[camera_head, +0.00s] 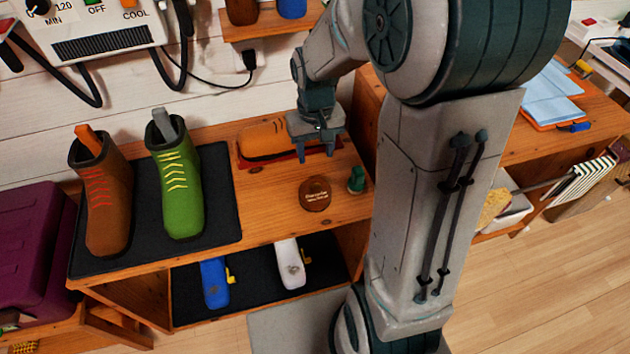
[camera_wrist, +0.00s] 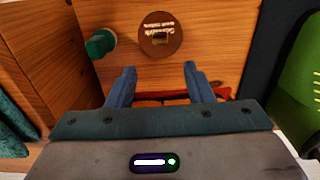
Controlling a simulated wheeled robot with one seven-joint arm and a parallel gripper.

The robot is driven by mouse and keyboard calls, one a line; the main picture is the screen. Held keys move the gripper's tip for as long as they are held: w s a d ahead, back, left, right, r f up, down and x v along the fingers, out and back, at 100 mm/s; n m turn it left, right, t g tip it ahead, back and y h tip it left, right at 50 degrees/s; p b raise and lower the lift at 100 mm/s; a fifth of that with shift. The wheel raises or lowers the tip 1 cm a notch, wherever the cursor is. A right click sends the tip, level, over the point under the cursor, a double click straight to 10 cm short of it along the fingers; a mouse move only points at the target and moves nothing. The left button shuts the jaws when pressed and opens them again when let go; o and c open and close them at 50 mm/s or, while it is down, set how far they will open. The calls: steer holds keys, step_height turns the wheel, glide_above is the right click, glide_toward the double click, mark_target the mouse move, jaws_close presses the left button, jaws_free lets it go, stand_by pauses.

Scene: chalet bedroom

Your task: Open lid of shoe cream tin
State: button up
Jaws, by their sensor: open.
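The shoe cream tin (camera_head: 315,194) is a round brown tin with pale lettering on its top. It sits on the wooden bench top, and its lid looks shut. It also shows in the wrist view (camera_wrist: 160,37), at the top, ahead of the fingers. My gripper (camera_head: 318,158) is above the bench, behind the tin and apart from it. In the wrist view my gripper (camera_wrist: 160,80) has its two fingers spread, with nothing but bench top between them. A small green object (camera_head: 356,180) stands close to the right of the tin.
A brown boot (camera_head: 105,200) and a green boot (camera_head: 176,185) stand on a dark mat (camera_head: 222,200) at left. Blue and white items lie on the shelf below. Bare wood surrounds the tin's front.

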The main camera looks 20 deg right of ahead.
mark_target(316, 185)
step_height(316, 185, down, 12)
steer(key=shift+f+b, duration=0.15)
steer(key=shift+b, duration=0.65)
jaws_close()
